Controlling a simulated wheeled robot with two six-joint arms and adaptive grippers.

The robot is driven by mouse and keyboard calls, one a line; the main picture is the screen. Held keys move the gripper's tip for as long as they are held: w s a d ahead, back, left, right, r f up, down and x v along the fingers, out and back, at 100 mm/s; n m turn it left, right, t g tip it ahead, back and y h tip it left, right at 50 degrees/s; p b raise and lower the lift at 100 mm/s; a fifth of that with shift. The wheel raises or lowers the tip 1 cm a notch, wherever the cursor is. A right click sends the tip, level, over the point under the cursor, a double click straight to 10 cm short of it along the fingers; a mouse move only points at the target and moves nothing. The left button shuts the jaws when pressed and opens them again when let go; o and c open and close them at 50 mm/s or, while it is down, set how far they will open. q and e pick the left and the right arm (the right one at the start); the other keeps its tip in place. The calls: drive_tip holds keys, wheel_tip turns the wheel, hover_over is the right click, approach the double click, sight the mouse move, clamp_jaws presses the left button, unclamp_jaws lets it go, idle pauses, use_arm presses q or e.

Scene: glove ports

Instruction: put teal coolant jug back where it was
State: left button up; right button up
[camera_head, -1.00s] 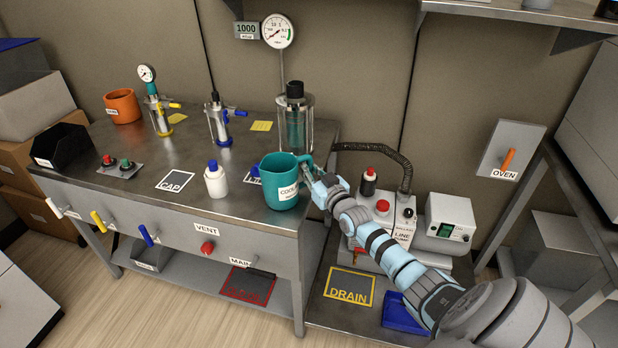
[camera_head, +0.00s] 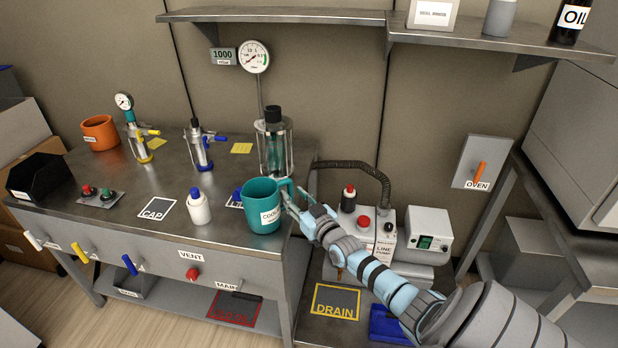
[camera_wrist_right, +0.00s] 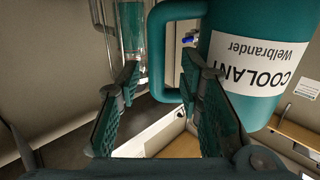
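The teal coolant jug (camera_head: 262,208) stands upright on the right end of the steel bench (camera_head: 120,205), near its front edge, with its handle to the right. My right gripper (camera_head: 296,200) is at the handle side of the jug. In the right wrist view the jug (camera_wrist_right: 226,105) with its COOLANT label fills the upper right. There the two fingers (camera_wrist_right: 160,95) are apart, and the handle (camera_wrist_right: 160,50) shows just beyond their tips, not clamped. My left gripper is not in view.
A glass reservoir (camera_head: 274,145) stands behind the jug and a white bottle (camera_head: 199,208) to its left. A line pump (camera_head: 365,235) with a black hose (camera_head: 362,172) is at the right. The DRAIN square (camera_head: 336,301) on the low shelf is bare.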

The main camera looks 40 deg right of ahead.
drive_tip(key=s+a+p, duration=0.2)
drive_tip(key=s+p, duration=0.2)
drive_tip(key=s, duration=0.4)
drive_tip(key=s+a+f+g, duration=0.25)
drive_tip(key=s+f, duration=0.35)
drive_tip(key=f, duration=0.5)
drive_tip(key=s+a+f+g, duration=0.2)
drive_tip(key=s+f+g, duration=0.3)
drive_tip(key=f, duration=0.5)
drive_tip(key=s+a+f+n+g+y, duration=0.1)
drive_tip(key=s+a+f+g, duration=0.2)
drive_tip(key=s, duration=0.7)
drive_tip(key=s+a+f+g, duration=0.3)
drive_tip(key=s+a+f, duration=0.2)
drive_tip(key=s, duration=0.5)
drive_tip(key=s+a+f+n+g+y, duration=0.1)
drive_tip(key=s+a+f+g, duration=0.2)
drive_tip(key=s+f, duration=0.5)
drive_tip(key=shift+s+a+n+y+p, duration=0.3)
drive_tip(key=shift+s+a+p, duration=0.15)
drive_tip(key=shift+s+a, duration=0.55)
